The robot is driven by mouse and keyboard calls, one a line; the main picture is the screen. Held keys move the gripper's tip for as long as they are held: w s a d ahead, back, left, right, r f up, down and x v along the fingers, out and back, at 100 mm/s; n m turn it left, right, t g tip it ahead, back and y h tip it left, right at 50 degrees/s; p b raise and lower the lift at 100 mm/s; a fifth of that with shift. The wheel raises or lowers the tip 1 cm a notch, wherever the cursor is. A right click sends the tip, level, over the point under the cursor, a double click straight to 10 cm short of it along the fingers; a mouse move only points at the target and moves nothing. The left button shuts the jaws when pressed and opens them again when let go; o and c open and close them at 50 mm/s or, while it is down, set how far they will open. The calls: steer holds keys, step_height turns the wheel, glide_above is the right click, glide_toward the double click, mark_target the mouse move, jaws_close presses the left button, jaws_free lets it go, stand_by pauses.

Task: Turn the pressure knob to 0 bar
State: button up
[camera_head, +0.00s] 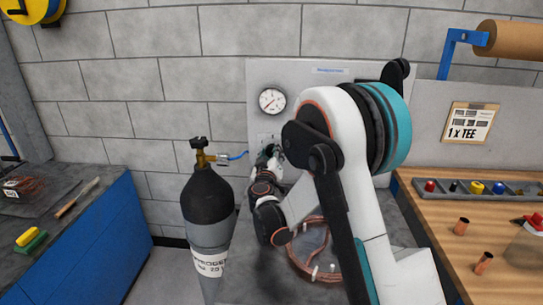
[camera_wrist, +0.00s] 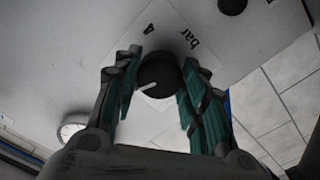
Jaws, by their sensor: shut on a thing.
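The pressure knob (camera_wrist: 158,74) is round and black, with a white pointer mark running toward the lower left in the wrist view. It sits on a pale plate (camera_wrist: 172,28) printed with "4" and "bar". My gripper (camera_wrist: 158,85) has its teal-padded fingers on either side of the knob and is shut on it. In the head view my gripper (camera_head: 268,156) is at the grey panel (camera_head: 262,72), below the round white gauge (camera_head: 271,101). The knob is hidden there by my gripper. The gauge also shows in the wrist view (camera_wrist: 72,128), too small to read.
A second dark knob (camera_wrist: 232,4) is at the top of the wrist view. A dark gas cylinder (camera_head: 207,200) with a brass valve stands left of my arm. A copper coil (camera_head: 312,250) lies below my arm. A wooden bench (camera_head: 440,225) with small parts is at right.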

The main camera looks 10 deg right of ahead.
steer(key=n, duration=0.7)
steer(key=shift+n, duration=0.3)
steer(key=n, duration=0.6)
steer(key=shift+d+n+y+b, duration=0.1)
steer(key=shift+n+y+b, duration=0.2)
steer(key=n, duration=1.1)
steer(key=shift+n, duration=1.7)
steer(key=o, duration=1.1)
steer(key=shift+c, duration=0.2)
steer(key=shift+s, duration=0.1)
